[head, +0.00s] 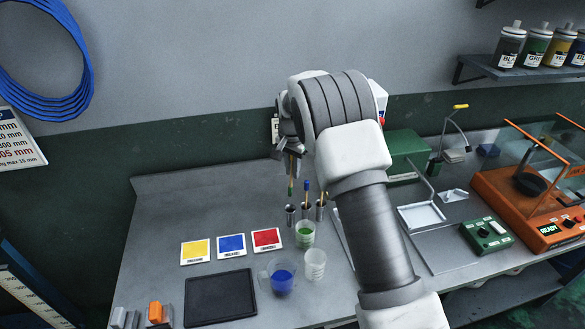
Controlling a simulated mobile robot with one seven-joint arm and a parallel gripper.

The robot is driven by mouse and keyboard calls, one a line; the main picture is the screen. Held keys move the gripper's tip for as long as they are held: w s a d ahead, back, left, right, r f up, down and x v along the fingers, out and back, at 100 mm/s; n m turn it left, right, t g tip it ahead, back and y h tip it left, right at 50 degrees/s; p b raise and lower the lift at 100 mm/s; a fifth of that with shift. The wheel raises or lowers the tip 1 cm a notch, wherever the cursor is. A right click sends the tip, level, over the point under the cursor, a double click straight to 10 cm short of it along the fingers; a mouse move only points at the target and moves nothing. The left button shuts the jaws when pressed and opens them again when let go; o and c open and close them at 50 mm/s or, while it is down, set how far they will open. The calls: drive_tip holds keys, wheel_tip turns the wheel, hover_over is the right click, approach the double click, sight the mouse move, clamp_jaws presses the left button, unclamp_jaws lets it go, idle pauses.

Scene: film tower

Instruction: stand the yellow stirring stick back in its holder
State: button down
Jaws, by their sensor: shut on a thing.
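My gripper (290,150) is shut on a thin stick (292,173), held upright in the air above the row of holders. The held stick looks tan or yellowish higher up, with a green lower end; its top is hidden by the gripper. Below it stands the left metal holder cup (290,216), which looks empty. The stick's lower end is apart from this cup. The middle holder cup (306,212) has a blue-topped stick (306,190) in it. The right holder cup (320,212) has a tan stick (324,198), partly hidden by my arm.
Beakers with green liquid (305,236), blue liquid (281,277) and a pale one (315,265) stand in front of the holders. Yellow (196,251), blue (231,245) and red (267,239) cards and a black mat (220,297) lie left. My arm covers the bench middle.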

wheel_tip(320, 180, down, 11)
drive_tip(key=b, duration=0.7)
idle(0.6)
drive_tip(key=shift+f, duration=0.1)
drive_tip(key=c, duration=0.8)
unclamp_jaws()
drive_tip(key=shift+o, duration=0.2)
wheel_tip(320, 180, up, 17)
drive_tip(key=s, duration=0.2)
drive_tip(key=shift+s+a+b, duration=0.15)
drive_tip(key=shift+s+b, duration=0.25)
drive_tip(key=shift+b, duration=0.05)
